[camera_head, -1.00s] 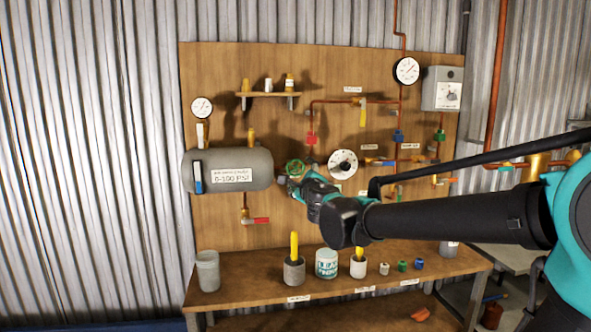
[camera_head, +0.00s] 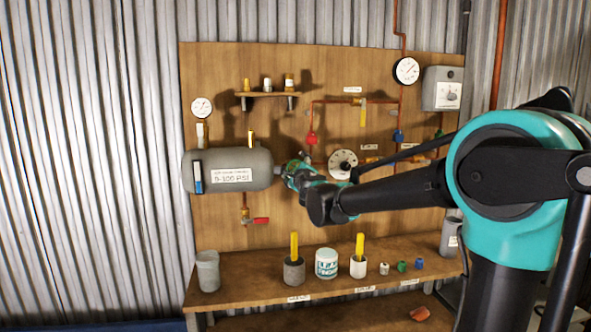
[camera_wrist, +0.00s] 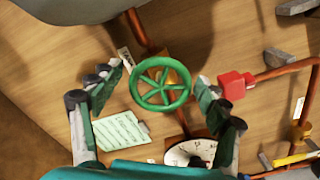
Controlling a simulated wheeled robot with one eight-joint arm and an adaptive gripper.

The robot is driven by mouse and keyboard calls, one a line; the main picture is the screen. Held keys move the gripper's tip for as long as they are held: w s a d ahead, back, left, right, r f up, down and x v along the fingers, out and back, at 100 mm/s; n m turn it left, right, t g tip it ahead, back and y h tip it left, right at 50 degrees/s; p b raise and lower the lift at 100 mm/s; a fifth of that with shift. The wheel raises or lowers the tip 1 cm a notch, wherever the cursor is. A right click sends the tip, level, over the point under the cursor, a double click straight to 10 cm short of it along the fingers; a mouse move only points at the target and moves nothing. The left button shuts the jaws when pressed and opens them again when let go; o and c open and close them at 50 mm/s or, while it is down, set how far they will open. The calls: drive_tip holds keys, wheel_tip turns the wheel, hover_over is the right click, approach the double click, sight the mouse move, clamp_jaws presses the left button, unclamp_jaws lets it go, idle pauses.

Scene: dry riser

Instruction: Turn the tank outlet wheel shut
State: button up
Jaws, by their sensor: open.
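The tank outlet wheel (camera_wrist: 160,83) is a green spoked handwheel on a copper pipe. In the wrist view it lies between and a little beyond the open fingers of my gripper (camera_wrist: 160,108), with a gap on each side. In the head view my gripper (camera_head: 297,172) is at the right end of the grey tank (camera_head: 228,169), and my gripper and arm mostly hide the wheel there. The tank's edge also shows at the top left of the wrist view (camera_wrist: 75,8).
A white round dial (camera_head: 343,163) is just right of my gripper. A red fitting (camera_wrist: 232,85) and copper pipe (camera_wrist: 283,73) are close to the right finger. A green-white card (camera_wrist: 122,131) is near the left finger. The bench (camera_head: 235,302) below holds cups and small parts.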

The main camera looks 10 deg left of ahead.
drive_tip(key=c, duration=1.2)
drive_tip(key=m, duration=0.4)
drive_tip(key=shift+m, duration=0.4)
drive_tip(key=o, duration=1.2)
drive_tip(key=shift+s, duration=0.1)
drive_tip(key=v, duration=1.2)
